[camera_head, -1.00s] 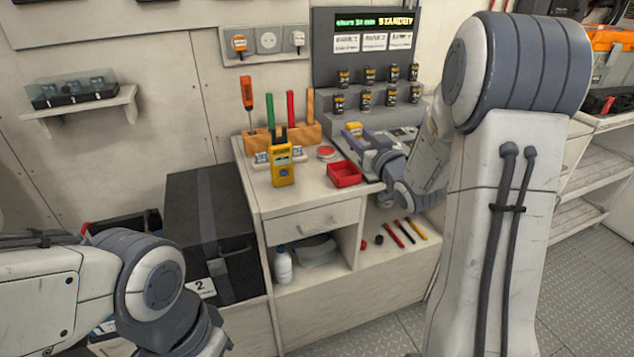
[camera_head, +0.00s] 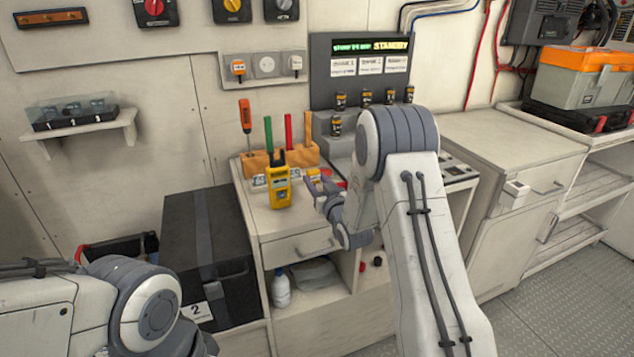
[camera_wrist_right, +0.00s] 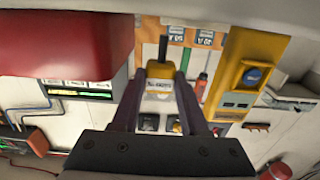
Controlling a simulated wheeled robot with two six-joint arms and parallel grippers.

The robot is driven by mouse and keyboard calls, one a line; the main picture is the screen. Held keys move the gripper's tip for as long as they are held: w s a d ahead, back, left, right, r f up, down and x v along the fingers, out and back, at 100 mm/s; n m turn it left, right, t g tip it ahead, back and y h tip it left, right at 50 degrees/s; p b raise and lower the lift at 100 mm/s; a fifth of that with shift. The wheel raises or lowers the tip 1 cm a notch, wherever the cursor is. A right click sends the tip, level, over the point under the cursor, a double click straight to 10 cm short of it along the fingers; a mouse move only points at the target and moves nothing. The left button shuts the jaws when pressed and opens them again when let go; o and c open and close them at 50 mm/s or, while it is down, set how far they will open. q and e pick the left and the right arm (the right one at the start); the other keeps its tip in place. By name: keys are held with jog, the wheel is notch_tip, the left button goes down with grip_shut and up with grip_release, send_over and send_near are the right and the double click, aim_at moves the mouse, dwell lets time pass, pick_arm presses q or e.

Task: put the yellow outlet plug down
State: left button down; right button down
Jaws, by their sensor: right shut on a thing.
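The yellow outlet plug (camera_head: 313,174) is between the finger ends of my right gripper (camera_head: 318,184), which is shut on it. In the right wrist view the plug (camera_wrist_right: 160,74) shows a pale label and a dark upper part between the two fingertips (camera_wrist_right: 160,82). I cannot tell whether the plug touches the counter. My left arm shows at lower left, but its gripper is out of view.
A wooden tool rack (camera_head: 262,161) stands behind the meter. The red tray (camera_wrist_right: 70,45) is close in the right wrist view and mostly hidden by my arm in the head view. A black case (camera_head: 180,235) stands left of the counter. A wall socket panel (camera_head: 265,66) is above.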

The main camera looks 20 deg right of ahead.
jog(key=shift+f, duration=0.2)
jog(key=shift+f+b, duration=0.45)
jog(key=shift+b, duration=0.15)
jog(key=shift+f, duration=0.1)
jog(key=shift+c, duration=2.1)
grip_release()
